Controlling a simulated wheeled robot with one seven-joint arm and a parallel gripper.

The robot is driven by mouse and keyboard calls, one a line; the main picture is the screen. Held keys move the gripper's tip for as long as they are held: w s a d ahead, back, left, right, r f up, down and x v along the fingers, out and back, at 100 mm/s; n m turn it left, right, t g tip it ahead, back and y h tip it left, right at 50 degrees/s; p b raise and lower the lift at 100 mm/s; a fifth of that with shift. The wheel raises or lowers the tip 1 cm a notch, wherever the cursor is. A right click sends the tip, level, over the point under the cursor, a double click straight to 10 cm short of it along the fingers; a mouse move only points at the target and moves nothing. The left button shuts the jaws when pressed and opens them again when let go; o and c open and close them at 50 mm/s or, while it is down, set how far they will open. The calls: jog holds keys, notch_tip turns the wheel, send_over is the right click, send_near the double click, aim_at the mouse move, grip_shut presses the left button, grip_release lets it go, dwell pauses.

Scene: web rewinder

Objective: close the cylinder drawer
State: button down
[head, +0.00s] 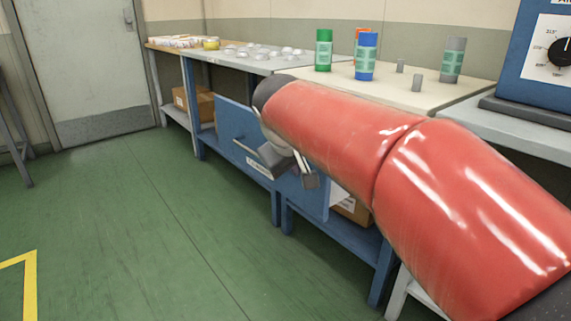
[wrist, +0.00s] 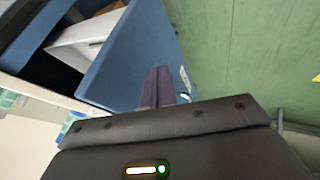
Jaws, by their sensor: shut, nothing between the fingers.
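The cylinder drawer (head: 236,127) is a blue drawer under the workbench, pulled open, its front panel standing out from the bench. A white label, only partly readable, and a bar handle (head: 247,148) are on its front. The wrist view shows the blue front panel (wrist: 135,48) with the open interior behind it at left. My gripper (head: 275,160) is shut and empty, at the outer side of the panel near the label. In the wrist view its fingers (wrist: 157,80) are together over the panel; I cannot tell whether they touch it.
On the bench top stand a green cylinder (head: 324,50), a blue cylinder (head: 366,56), a grey one (head: 453,60) and a mostly hidden orange one. A cardboard box (head: 192,102) sits on a lower shelf. The green floor (head: 130,210) in front is clear.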

jog(key=shift+w+d, duration=0.6)
jog(key=shift+d, duration=0.2)
jog(key=w+d+p, duration=0.5)
jog(key=w+d, duration=0.1)
jog(key=d, duration=0.4)
jog(key=w+d+p, duration=0.5)
jog(key=w+d, duration=0.2)
jog(key=d, duration=0.3)
jog(key=shift+w, duration=0.25)
